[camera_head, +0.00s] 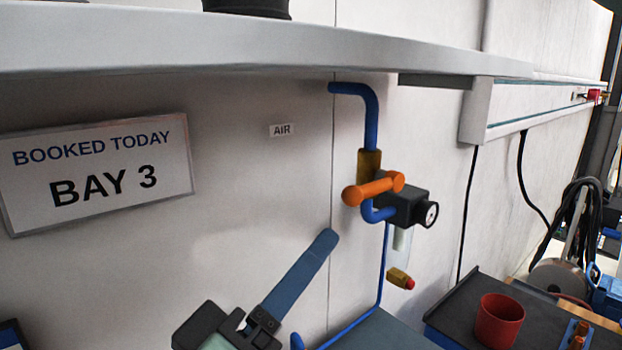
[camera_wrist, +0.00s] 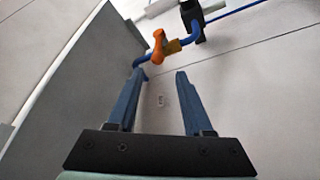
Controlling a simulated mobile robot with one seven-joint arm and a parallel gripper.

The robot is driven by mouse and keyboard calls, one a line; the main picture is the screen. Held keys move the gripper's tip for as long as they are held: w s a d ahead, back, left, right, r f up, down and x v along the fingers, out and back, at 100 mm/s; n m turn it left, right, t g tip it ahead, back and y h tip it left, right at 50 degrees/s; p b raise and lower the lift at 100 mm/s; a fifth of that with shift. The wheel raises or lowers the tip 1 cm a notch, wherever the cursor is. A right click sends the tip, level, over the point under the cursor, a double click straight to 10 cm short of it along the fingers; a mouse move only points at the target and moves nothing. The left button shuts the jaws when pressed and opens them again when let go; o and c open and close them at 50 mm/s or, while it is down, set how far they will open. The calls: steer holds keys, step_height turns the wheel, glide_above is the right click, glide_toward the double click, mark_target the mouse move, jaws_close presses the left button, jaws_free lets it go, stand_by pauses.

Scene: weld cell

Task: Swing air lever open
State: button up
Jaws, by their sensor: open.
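The orange air lever (camera_head: 373,189) sits on a brass valve (camera_head: 370,161) in the blue air pipe (camera_head: 372,120) on the wall. Its handle lies crosswise to the vertical pipe, with a rounded end at the left. In the wrist view the lever (camera_wrist: 158,46) shows beyond my fingertips, slightly left of the middle. My gripper (camera_head: 322,243) is below and left of the lever, apart from it; only one finger shows clearly in the head view. The wrist view shows both fingers of my gripper (camera_wrist: 160,75) spread apart with nothing between them.
A black regulator with a round gauge (camera_head: 428,214) sits right beside the lever. A grey shelf (camera_head: 300,48) runs above. An AIR label (camera_head: 282,130) and a BAY 3 sign (camera_head: 97,172) are on the wall. A red cup (camera_head: 499,320) stands at lower right.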

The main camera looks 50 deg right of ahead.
mark_target(355, 204)
steer(key=p+x, duration=0.1)
steer(key=x, duration=0.3)
steer(key=p+x, duration=0.2)
steer(key=x, duration=0.2)
steer(key=p+x, duration=0.2)
steer(key=x, duration=0.2)
steer(key=shift+s+r, duration=0.2)
steer(key=shift+r, duration=0.1)
steer(key=shift+w+d, duration=0.15)
steer(key=shift+d, duration=0.35)
jaws_close()
stand_by(0.5)
